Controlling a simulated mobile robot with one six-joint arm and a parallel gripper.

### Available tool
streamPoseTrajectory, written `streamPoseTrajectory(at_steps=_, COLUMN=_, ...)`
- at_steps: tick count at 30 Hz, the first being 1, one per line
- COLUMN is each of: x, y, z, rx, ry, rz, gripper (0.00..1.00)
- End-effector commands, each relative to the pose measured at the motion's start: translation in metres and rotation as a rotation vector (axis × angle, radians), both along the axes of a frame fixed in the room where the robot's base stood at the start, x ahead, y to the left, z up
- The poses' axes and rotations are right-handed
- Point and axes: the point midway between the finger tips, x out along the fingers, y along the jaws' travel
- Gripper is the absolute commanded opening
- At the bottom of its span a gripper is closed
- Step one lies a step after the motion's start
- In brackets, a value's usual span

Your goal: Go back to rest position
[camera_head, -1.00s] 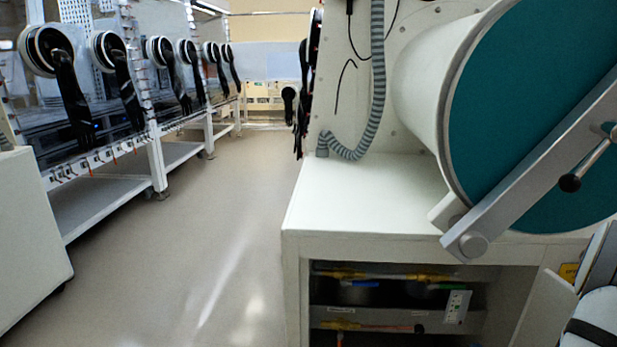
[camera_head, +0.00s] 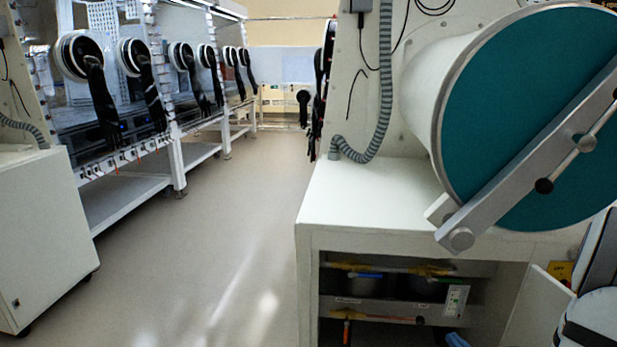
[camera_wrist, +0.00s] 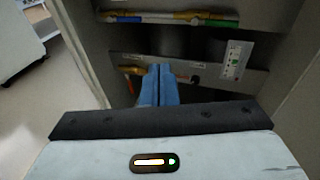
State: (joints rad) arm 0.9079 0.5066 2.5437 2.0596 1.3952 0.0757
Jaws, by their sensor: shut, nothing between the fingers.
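My gripper shows in the wrist view with its blue fingers (camera_wrist: 157,84) pressed together and nothing between them. It points toward the open cabinet (camera_wrist: 262,38) under the white bench, apart from the shelves as far as I can tell. In the head view a small blue part of the gripper (camera_head: 456,340) shows at the bottom edge, in front of the cabinet opening. Part of my arm shows at the lower right of the head view.
A large teal round door (camera_head: 530,110) with a metal bar overhangs the white bench (camera_head: 365,205). An open cabinet door (camera_head: 540,305) stands at right. A white cabinet (camera_head: 45,240) stands at left. Glovebox rows with black gloves (camera_head: 105,100) line the left. The grey aisle floor (camera_head: 220,220) is clear.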

Motion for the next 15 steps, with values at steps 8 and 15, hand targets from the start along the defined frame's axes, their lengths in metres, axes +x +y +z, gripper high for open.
streamPoseTrajectory(at_steps=8, x=0.002, y=0.11, z=0.092, rx=-0.216, ry=-0.008, rz=0.477, gripper=0.0)
streamPoseTrajectory(at_steps=15, x=-0.059, y=0.22, z=0.175, rx=-0.646, ry=-0.019, rz=1.121, gripper=0.0)
